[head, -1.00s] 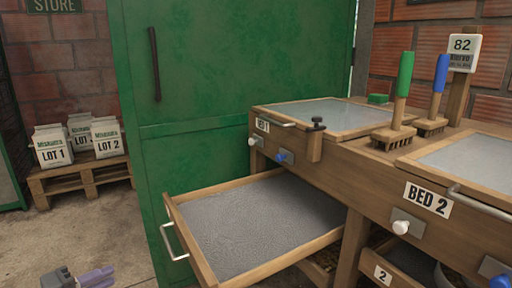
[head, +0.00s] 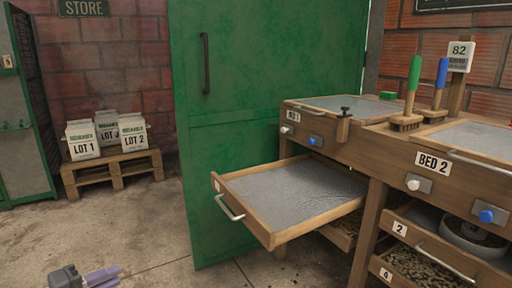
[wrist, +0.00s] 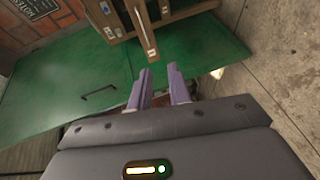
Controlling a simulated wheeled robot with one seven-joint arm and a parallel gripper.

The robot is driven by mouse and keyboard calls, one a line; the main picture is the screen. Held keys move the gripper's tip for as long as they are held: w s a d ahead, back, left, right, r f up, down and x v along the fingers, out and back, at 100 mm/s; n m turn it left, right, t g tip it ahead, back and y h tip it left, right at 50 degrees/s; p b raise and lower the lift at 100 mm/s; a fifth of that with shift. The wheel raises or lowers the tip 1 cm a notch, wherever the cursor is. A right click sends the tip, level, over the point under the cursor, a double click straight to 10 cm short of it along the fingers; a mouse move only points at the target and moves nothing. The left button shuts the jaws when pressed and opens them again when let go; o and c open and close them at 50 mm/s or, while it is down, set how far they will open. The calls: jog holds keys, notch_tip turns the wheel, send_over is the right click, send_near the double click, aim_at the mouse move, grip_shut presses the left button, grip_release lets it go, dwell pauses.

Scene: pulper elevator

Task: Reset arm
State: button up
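My gripper (head: 117,275) shows at the bottom left of the head view, low over the concrete floor. In the wrist view its two purple fingers (wrist: 160,72) stand apart with nothing held between them. The gripper is clear of the drawer and the bench. Most of my arm is out of the head view.
A drawer with a grey mesh bottom (head: 232,184) is pulled out below BED 1 (head: 292,117). A tall green door panel (head: 250,60) stands behind it. Bags (head: 82,142) sit on a pallet (head: 70,180) at left. Floor (head: 150,225) is clear between.

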jog(key=w+d+r+m+g+y, duration=0.1)
jog(key=w+d+r+g, duration=0.15)
jog(key=d, duration=0.75)
jog(key=w+d+r+m+g+y+p, duration=0.1)
jog(key=w+d+m+g, duration=0.2)
jog(key=d, duration=0.6)
jog(key=w+d+r+g, duration=0.1)
jog(key=w+d+g, duration=0.3)
jog(key=d, duration=0.6)
jog(key=s+d+r+m+y, duration=0.1)
jog(key=s+d+r+y, duration=0.15)
jog(key=d, duration=0.65)
jog(key=s+d+f+m+t+y+p, duration=0.1)
jog(key=s+d+m+y, duration=0.1)
jog(key=s+d, duration=0.4)
jog(key=s+d+f+m+t+y, duration=0.1)
jog(key=s+d+m+y, duration=0.1)
jog(key=s+d, duration=0.4)
jog(key=s+m, duration=0.1)
jog(key=s, duration=0.4)
jog(key=shift+s+d+p, duration=0.15)
jog(key=shift+p, duration=0.2)
